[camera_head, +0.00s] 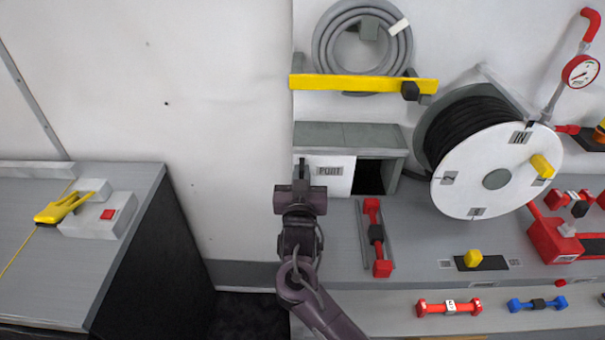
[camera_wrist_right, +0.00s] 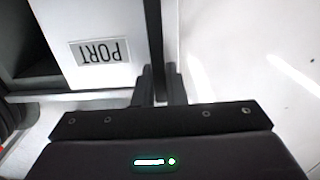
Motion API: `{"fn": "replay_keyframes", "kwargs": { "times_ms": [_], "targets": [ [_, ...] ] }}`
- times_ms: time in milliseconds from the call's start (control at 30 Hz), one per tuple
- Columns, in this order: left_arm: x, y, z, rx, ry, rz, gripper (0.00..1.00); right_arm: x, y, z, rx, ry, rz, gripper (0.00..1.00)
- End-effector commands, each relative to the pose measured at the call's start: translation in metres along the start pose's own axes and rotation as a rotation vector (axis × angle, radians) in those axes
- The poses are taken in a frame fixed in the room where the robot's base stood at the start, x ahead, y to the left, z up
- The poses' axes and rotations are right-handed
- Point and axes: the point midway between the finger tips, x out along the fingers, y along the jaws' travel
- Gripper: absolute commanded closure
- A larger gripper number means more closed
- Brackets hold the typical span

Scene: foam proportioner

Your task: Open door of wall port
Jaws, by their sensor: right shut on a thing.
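The wall port (camera_head: 345,135) is a grey box on the wall above the right-hand worktop. Its white door (camera_head: 328,188), labelled PORT, covers the left part of its front. A dark opening (camera_head: 371,177) shows to the right of the door. My right gripper (camera_head: 302,172) is at the door's left edge. In the right wrist view the label is upside down, and my right gripper (camera_wrist_right: 160,85) is shut on a dark upright bar (camera_wrist_right: 153,35) beside the door (camera_wrist_right: 92,25), which looks like its handle. My left gripper is not in view.
A hose reel (camera_head: 490,150) stands right of the port. A yellow bar (camera_head: 350,83) and a coiled grey hose (camera_head: 330,45) are above it. A red-ended handle (camera_head: 376,240) lies in front. A grey cabinet (camera_head: 130,180) is at left, with a gap between.

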Motion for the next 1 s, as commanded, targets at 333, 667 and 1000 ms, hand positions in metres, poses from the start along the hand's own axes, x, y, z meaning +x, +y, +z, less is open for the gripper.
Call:
{"fn": "replay_keyframes", "kwargs": {
  "times_ms": [333,667,1000],
  "targets": [
    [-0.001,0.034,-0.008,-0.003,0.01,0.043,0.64,-0.001,-0.005,-0.001,-0.003,0.002,-0.014,0.85],
    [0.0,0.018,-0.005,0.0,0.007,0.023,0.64,-0.001,-0.005,-0.001,-0.002,0.002,-0.012,0.67],
    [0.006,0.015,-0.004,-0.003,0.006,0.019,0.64,-0.034,-0.004,0.002,0.001,-0.001,-0.013,0.67]
  ]
}}
